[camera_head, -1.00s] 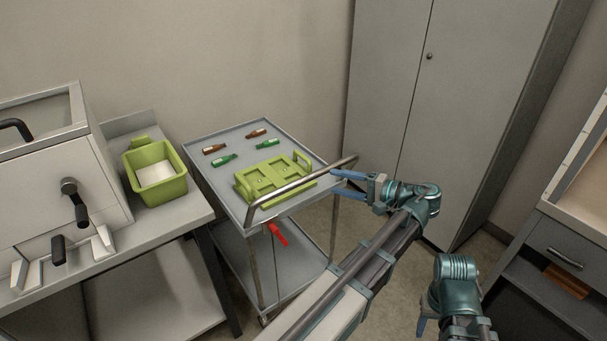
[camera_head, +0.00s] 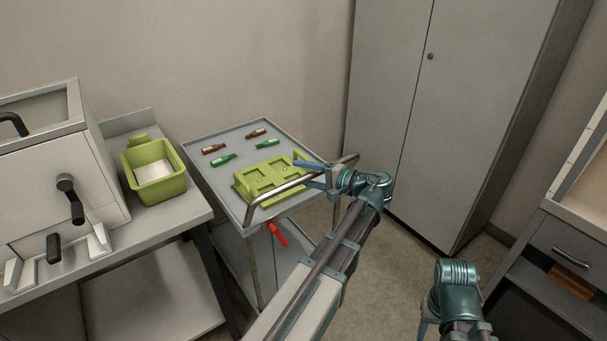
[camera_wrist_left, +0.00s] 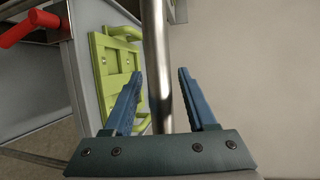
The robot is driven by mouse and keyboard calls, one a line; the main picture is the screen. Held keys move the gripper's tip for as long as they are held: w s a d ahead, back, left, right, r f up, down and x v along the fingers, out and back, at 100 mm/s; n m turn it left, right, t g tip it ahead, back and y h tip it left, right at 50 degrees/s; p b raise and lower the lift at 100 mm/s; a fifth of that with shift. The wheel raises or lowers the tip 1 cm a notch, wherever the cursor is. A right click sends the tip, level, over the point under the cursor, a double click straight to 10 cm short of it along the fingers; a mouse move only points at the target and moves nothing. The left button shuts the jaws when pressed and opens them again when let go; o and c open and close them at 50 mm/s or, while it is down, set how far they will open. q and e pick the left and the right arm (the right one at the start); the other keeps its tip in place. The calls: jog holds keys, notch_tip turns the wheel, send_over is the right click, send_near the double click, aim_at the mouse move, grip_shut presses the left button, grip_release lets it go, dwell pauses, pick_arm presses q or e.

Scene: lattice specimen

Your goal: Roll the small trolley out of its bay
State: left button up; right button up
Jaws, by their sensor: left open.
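The small grey trolley (camera_head: 222,182) stands between the left bench and the tall cabinet. Its metal push handle (camera_head: 276,193) runs along its near side. My left gripper (camera_head: 312,176) is at the right part of the handle, open. In the left wrist view the handle bar (camera_wrist_left: 157,70) passes between the two blue fingers of the left gripper (camera_wrist_left: 156,92), with a gap to each. A red lever (camera_head: 277,233) is below the trolley's top; it also shows in the left wrist view (camera_wrist_left: 30,27). My right gripper (camera_head: 424,327) is mostly hidden at the bottom edge.
On the trolley top lie a green rack (camera_head: 262,182) and several small bottles (camera_head: 224,160). The bench (camera_head: 185,222) with a green bin (camera_head: 160,190) stands close on the left. A tall cabinet (camera_head: 440,110) is behind right. Floor (camera_head: 395,270) is clear in front of the cabinet.

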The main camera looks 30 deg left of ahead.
pick_arm(q)
grip_shut()
dwell(1.4)
